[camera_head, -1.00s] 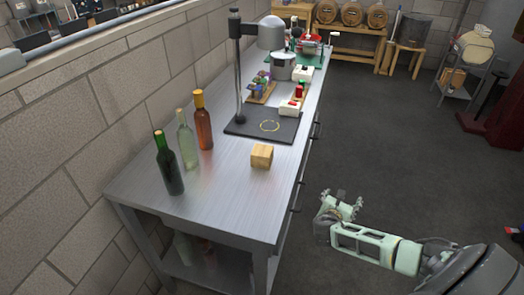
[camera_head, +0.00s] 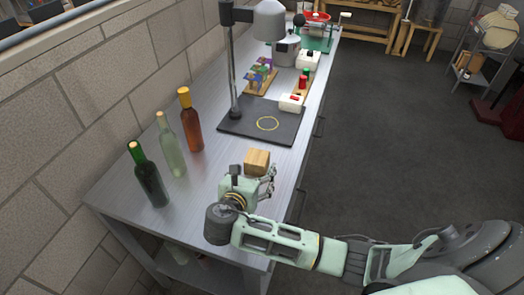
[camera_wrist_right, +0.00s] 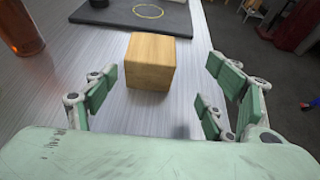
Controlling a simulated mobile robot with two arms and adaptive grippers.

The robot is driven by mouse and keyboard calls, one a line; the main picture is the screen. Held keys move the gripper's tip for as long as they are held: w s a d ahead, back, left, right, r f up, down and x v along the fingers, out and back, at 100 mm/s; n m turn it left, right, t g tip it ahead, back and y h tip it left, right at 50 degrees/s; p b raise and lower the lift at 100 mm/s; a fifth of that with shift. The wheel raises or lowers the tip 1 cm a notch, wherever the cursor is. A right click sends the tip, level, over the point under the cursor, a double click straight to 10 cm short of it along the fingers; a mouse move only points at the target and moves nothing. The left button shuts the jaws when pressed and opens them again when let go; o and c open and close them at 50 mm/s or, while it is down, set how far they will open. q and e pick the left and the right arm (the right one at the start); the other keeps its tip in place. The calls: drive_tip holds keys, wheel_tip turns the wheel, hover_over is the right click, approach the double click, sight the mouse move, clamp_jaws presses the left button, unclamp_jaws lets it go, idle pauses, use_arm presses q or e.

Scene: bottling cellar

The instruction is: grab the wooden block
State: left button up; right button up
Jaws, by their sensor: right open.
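The wooden block (camera_head: 257,161) is a light brown cube on the metal table, near its right edge. In the right wrist view the block (camera_wrist_right: 150,62) lies ahead, between the lines of the spread fingers and nearer the left ones. My right gripper (camera_head: 254,176) is open and empty, just on the near side of the block in the head view. Its fingers also show in the right wrist view (camera_wrist_right: 163,98). The gripper partly covers the block's lower part in the head view. I cannot tell whether any finger touches it. My left gripper is not in view.
Green (camera_head: 149,176), clear (camera_head: 170,145) and amber (camera_head: 190,120) bottles stand left of the block. The metal table top (camera_head: 205,185) is bare between bottles and gripper.

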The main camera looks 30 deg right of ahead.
sight(254, 164)
drive_tip(key=shift+w+a, duration=0.25)
drive_tip(key=shift+w+d, duration=0.1)
drive_tip(key=shift+w, duration=0.05)
drive_tip(key=shift+p+x, duration=0.3)
drive_tip(key=shift+x, duration=0.7)
drive_tip(key=x, duration=0.3)
drive_tip(key=shift+w+d+p, duration=0.15)
drive_tip(key=shift+w+p, duration=0.2)
drive_tip(key=shift+w, duration=0.15)
drive_tip(key=shift+w+d+f, duration=0.1)
drive_tip(key=shift+w+d, duration=0.1)
drive_tip(key=shift+w, duration=0.05)
drive_tip(key=shift+f, duration=0.1)
drive_tip(key=c, duration=1.1)
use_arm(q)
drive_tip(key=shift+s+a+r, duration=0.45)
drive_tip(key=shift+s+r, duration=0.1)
use_arm(e)
drive_tip(key=shift+c, duration=1.3)
